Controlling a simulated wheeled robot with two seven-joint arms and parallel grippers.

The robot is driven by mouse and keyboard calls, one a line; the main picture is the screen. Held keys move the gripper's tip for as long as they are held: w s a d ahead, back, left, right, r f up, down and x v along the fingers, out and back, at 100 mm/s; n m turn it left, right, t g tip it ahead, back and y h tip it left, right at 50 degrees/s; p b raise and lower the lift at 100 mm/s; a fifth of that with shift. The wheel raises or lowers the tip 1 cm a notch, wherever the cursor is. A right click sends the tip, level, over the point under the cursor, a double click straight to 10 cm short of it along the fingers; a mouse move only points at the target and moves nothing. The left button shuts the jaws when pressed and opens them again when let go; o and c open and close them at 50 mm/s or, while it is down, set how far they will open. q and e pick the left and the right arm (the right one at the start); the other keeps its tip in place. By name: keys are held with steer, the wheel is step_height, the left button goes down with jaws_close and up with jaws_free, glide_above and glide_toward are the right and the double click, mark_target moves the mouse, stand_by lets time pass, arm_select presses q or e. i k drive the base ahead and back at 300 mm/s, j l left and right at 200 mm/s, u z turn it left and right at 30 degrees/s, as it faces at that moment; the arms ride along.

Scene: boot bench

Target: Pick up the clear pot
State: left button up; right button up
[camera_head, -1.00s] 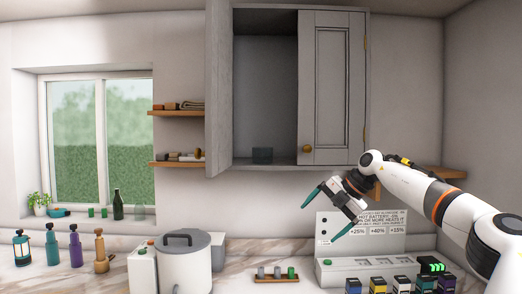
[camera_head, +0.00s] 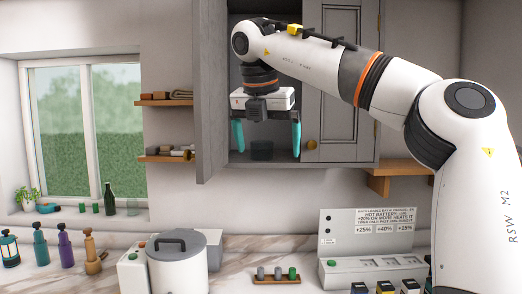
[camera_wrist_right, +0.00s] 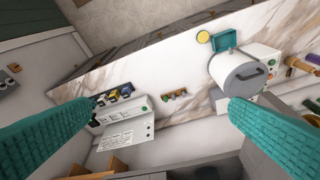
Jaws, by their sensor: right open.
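A small dark see-through pot (camera_head: 262,153), which I take to be the clear pot, stands on the floor of the open wall cabinet (camera_head: 218,168). My right gripper (camera_head: 267,146) is in front of the open cabinet, fingers pointing down. It is open and empty, with one teal finger to each side of the pot in the head view. How far the fingers are from the pot in depth I cannot tell. In the right wrist view the open fingers (camera_wrist_right: 162,108) hang over the counter, and the pot does not show. My left gripper is not in view.
The cabinet's left door (camera_head: 211,100) stands open; its right door (camera_head: 338,95) is shut. Below, the counter holds a large lidded pot (camera_head: 177,272), a small rack (camera_head: 277,281) and a battery charger panel (camera_head: 370,235). Small shelves (camera_head: 167,102) hang left of the cabinet.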

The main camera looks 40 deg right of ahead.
mark_target(260, 150)
steer(key=i+l, duration=1.25)
steer(key=l, duration=0.25)
